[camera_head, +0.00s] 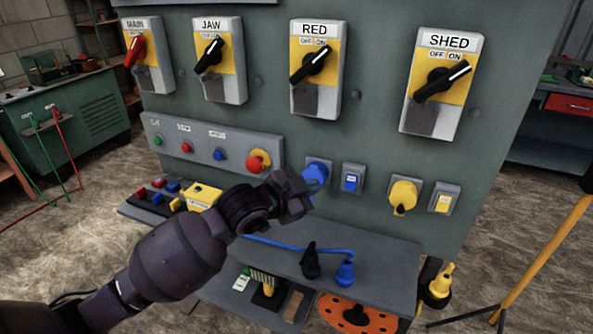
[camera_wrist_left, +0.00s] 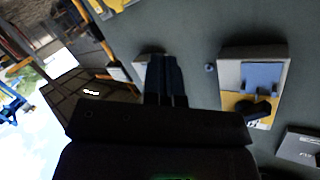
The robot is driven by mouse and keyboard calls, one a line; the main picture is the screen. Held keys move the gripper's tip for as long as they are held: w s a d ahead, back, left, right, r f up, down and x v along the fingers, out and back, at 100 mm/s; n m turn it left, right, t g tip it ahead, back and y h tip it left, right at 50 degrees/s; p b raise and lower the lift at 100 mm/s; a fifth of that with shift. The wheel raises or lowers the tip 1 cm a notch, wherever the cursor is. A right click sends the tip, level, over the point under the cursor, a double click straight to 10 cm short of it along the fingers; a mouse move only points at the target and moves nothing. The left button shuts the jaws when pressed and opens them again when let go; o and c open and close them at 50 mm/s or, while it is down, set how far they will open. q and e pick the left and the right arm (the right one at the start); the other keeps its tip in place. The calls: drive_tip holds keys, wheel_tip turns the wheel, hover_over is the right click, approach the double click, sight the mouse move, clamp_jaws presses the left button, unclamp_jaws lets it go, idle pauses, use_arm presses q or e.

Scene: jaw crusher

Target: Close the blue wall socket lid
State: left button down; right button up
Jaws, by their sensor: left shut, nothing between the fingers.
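The blue wall socket (camera_head: 317,171) is on the front of the grey-green panel, right of the red emergency button. Its round blue part sticks out from a grey backing plate. My left gripper (camera_head: 298,193) is at its lower left and covers part of it in the head view. I cannot tell whether they touch or how far the lid stands open. The left fingers are shut and empty; they also show in the left wrist view (camera_wrist_left: 166,80), pointing along the panel. I cannot make out the blue socket in the wrist view. My right gripper is not in view.
A blue switch (camera_head: 352,180) and a yellow socket (camera_head: 404,195) are to the right. A shelf (camera_head: 385,275) below holds a blue plug (camera_head: 345,274) with its cable and a black plug (camera_head: 310,262). Rotary switch boxes (camera_head: 316,95) line the panel above.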

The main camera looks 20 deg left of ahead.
use_arm(q)
drive_tip(key=w+a+r+m+g+y+p, duration=0.3)
drive_tip(key=w+a+r+m+g+p, duration=0.15)
drive_tip(key=a+r+g+p, duration=0.2)
drive_tip(key=w+d+f+g, duration=0.1)
drive_tip(key=w+f, duration=0.1)
drive_tip(key=f, duration=0.4)
drive_tip(key=w+d+f+g, duration=0.1)
drive_tip(key=w+f+g, duration=0.1)
drive_tip(key=f, duration=0.5)
drive_tip(key=shift+w+m, duration=0.35)
drive_tip(key=shift+w, duration=0.15)
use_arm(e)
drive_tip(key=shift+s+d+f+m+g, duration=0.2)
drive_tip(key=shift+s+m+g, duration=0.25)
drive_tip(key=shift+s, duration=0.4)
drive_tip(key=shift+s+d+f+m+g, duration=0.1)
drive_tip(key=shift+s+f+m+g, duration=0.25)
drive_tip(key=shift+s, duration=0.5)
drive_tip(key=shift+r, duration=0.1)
use_arm(q)
drive_tip(key=shift+a+f, duration=0.1)
drive_tip(key=shift+f, duration=0.05)
